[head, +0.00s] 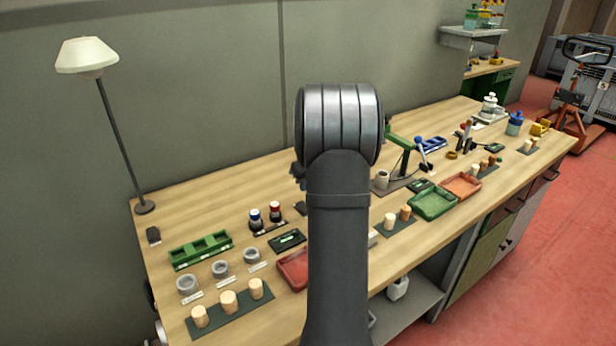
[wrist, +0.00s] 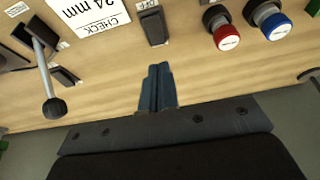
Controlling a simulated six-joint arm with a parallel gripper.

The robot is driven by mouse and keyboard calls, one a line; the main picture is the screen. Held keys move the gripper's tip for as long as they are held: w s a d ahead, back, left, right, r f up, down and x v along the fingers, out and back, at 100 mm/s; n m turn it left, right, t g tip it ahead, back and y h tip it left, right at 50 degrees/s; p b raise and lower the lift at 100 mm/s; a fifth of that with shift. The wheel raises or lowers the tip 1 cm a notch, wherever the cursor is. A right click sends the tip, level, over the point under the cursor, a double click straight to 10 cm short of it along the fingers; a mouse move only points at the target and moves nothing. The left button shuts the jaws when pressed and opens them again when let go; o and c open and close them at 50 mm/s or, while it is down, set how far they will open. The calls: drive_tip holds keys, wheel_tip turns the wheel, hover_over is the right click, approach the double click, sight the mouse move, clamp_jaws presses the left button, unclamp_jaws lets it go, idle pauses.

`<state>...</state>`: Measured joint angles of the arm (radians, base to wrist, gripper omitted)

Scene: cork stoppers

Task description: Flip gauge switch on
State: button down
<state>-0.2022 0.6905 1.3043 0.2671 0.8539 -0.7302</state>
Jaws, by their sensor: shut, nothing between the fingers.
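A black rocker switch (wrist: 153,25) with a small OFF label (wrist: 147,4) at its end lies on the bench top in the wrist view. It also seems to show just left of my arm in the head view (head: 301,208). A second black switch-like block (wrist: 66,76) lies near a lever with a dark knob (wrist: 54,107) at the left of the wrist view. Which one belongs to the gauge I cannot tell. My gripper (wrist: 158,68) is shut and empty, its blue fingertips appearing just below the labelled switch; contact is not visible.
A white card reading "CHECK 24 mm" (wrist: 88,12) lies left of the labelled switch. A green tray (head: 432,205) and several corks are farther along the bench.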

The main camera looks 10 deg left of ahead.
drive_tip(key=x, duration=0.7)
drive_tip(key=shift+s+d+f, duration=0.2)
drive_tip(key=shift+w+a+f, duration=0.1)
drive_tip(key=shift+a+f, duration=0.05)
drive_tip(key=shift+f, duration=0.05)
drive_tip(key=shift+f+g+h, duration=0.1)
drive_tip(key=shift+g+h, duration=0.2)
drive_tip(key=shift+s+d+f, duration=0.15)
drive_tip(key=shift+s+d, duration=0.5)
drive_tip(key=shift+d, duration=0.05)
drive_tip(key=v, duration=1.4)
